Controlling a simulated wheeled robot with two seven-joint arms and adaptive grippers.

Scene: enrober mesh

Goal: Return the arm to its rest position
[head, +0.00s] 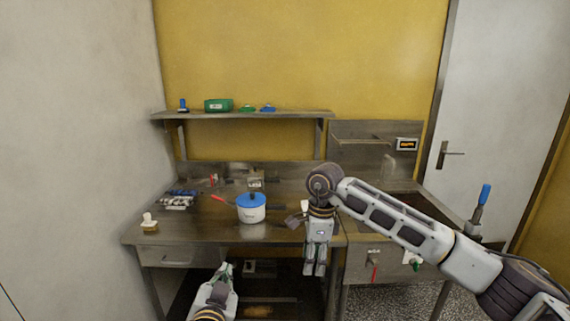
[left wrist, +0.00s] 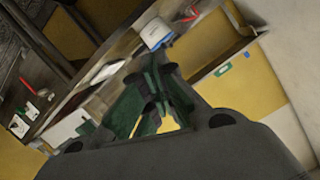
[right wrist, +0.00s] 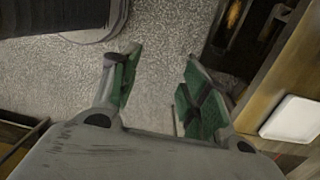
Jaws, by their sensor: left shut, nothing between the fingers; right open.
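My right gripper (head: 315,268) hangs pointing down in front of the bench's front edge, its arm coming in from the right. In the right wrist view its green-padded fingers (right wrist: 160,95) are apart with only floor between them. My left gripper (head: 226,270) is low at the front of the bench, pointing up and forward. In the left wrist view its fingers (left wrist: 155,75) are shut with nothing held. Neither gripper touches an object that I can see.
The steel bench (head: 180,232) carries a white pot with a blue lid (head: 251,208), a rack of dark items (head: 178,199) and a small white-topped item (head: 149,222). A wall shelf (head: 290,115) holds a green box (head: 217,105). A blue-handled tool (head: 484,196) stands at right.

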